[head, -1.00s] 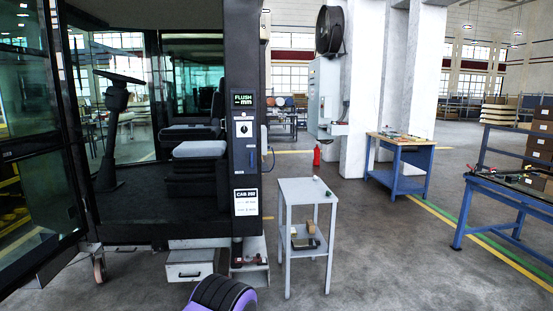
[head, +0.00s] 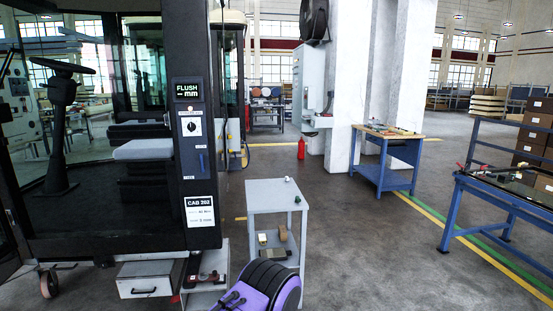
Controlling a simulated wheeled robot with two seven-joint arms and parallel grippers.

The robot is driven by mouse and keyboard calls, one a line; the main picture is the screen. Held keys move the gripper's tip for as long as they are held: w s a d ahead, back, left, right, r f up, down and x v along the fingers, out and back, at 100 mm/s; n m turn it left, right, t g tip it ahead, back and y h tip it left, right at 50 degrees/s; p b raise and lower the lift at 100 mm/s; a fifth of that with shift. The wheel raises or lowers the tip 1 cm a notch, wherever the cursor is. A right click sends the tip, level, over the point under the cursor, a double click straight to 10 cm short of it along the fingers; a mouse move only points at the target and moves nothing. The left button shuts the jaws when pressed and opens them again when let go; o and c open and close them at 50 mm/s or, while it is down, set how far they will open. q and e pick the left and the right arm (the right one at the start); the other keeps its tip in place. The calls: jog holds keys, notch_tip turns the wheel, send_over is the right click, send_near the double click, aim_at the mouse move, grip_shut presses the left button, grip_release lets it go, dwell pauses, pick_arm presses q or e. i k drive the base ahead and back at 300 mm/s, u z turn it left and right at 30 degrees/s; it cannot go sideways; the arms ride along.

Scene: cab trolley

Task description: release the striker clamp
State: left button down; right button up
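The black cab pillar (head: 185,90) stands left of centre. It carries a display reading FLUSH mm (head: 187,90), a white panel with a dark knob (head: 191,127), a slim blue handle-like part (head: 202,163) and a CAB 202 label (head: 200,211). I cannot make out for certain which part is the striker clamp. Neither of my grippers is in view. A purple and black rounded part, apparently a link of my own arm, shows at the bottom centre.
A grey two-shelf trolley (head: 277,194) stands right of the pillar, with small items on it. A metal drawer box (head: 148,279) sits under the cab. A blue-framed workbench (head: 388,134) and a table (head: 508,190) stand right. The floor between is open.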

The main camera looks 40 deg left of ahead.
aim_at(203, 168)
jog(key=z, duration=0.05)
jog(key=i, duration=1.95)
jog(key=u, duration=0.75)
jog(key=i, duration=0.9)
jog(key=u, duration=1.55)
jog(key=i, duration=0.75)
jog(key=u, duration=0.55)
